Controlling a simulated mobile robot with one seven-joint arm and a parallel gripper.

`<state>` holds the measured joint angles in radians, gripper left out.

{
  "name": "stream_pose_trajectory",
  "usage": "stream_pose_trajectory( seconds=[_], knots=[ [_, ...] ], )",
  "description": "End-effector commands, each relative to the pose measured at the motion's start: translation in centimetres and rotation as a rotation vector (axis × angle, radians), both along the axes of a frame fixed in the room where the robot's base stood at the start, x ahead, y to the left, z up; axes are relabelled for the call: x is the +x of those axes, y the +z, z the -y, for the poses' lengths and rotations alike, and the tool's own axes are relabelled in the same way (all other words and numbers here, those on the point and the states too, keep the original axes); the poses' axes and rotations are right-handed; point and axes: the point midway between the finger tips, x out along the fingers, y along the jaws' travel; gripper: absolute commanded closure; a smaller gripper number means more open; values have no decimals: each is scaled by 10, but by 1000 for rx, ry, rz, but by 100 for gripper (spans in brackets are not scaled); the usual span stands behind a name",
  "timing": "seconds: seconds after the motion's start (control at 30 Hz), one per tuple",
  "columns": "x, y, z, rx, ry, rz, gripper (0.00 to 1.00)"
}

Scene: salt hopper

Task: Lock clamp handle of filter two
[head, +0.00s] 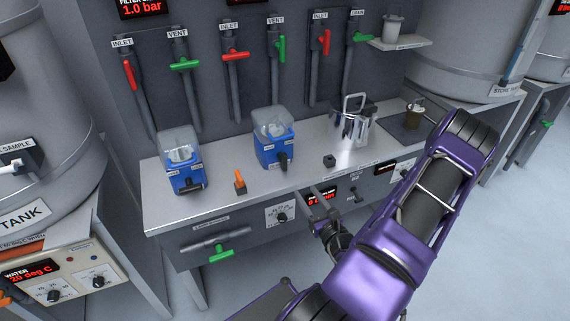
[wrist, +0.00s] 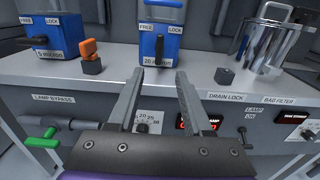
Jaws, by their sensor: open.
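Filter two looks to be the blue housing with a clear bowl (head: 273,138), marked 20 micron, in the middle of the bench; its blue front (wrist: 173,42) shows in the wrist view. Its black clamp handle (head: 283,160) is on the front face. In the wrist view the handle (wrist: 160,48) points downward between the FREE label on the left and the LOCK label on the right. My gripper (wrist: 169,74) is open and empty. It also shows in the head view (head: 322,194). Its fingers are in front of the bench, below and short of the handle, apart from it.
A similar blue filter (head: 186,178), marked 5 micron, stands to the left. An orange lever (head: 240,178) on a black block stands between the filters. To the right are a small black block (head: 329,161) and a metal basket (head: 352,125). Green lamp bypass handle (head: 221,256) is below left.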

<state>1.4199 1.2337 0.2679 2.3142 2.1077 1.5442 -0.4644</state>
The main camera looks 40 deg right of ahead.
Motion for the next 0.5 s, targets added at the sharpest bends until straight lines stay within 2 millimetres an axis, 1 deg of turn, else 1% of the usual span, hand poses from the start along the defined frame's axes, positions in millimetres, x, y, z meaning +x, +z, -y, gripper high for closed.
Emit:
stream_pose_trajectory(
  seconds=[0.03,0.1,0.5],
  knots=[
    [11,1,2,-1,3,2,50],
    [26,0,5,-3,4,2,50],
    [109,0,25,-1,4,2,50]
  ],
)
